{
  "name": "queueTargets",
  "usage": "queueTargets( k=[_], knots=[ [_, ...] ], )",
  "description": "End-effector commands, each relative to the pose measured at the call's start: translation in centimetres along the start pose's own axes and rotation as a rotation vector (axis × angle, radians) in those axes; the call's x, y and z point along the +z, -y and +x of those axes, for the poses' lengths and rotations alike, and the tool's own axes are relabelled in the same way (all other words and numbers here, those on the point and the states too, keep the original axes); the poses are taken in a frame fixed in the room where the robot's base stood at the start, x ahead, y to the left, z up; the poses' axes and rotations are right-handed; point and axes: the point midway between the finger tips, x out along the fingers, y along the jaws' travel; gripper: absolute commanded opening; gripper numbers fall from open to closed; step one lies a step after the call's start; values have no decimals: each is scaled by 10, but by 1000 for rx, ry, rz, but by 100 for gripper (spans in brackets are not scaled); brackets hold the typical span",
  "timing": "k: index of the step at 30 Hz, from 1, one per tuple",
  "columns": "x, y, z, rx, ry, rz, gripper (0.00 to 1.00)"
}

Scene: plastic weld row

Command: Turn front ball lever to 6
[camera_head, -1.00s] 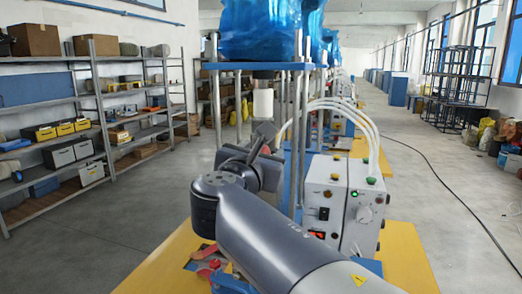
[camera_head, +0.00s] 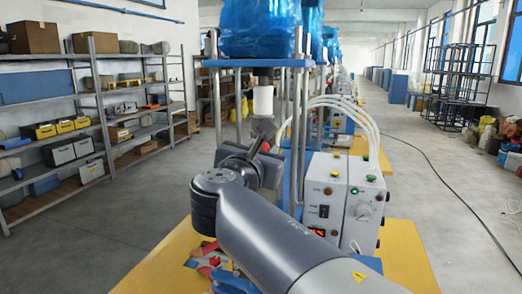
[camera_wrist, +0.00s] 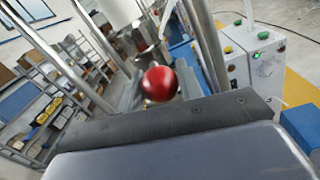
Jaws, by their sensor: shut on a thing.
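The red ball of the front lever (camera_wrist: 160,84) is in the middle of the wrist view, at the far side of my gripper (camera_wrist: 158,88). The gripper is shut on it. Dark grey gripper parts flank and underlie the ball. In the head view a small patch of red (camera_head: 265,147) shows beside my gripper (camera_head: 268,138), below a white cylinder (camera_head: 262,102). The lever's shaft is mostly hidden, and I cannot read any position number.
Steel posts (camera_head: 298,120) stand close to my gripper under a blue-wrapped top (camera_head: 262,28). White control boxes (camera_head: 340,200) with hoses stand at right on a yellow table (camera_head: 405,255). Shelves (camera_head: 90,120) line the left, with open floor between.

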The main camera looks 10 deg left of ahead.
Motion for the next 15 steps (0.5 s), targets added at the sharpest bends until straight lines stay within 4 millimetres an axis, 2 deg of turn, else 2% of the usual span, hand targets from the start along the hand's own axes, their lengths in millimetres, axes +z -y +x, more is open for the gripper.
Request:
queueTargets(
  k=[15],
  knots=[
    [4, 18, 7, 205, -41, 1, 0]
  ],
)
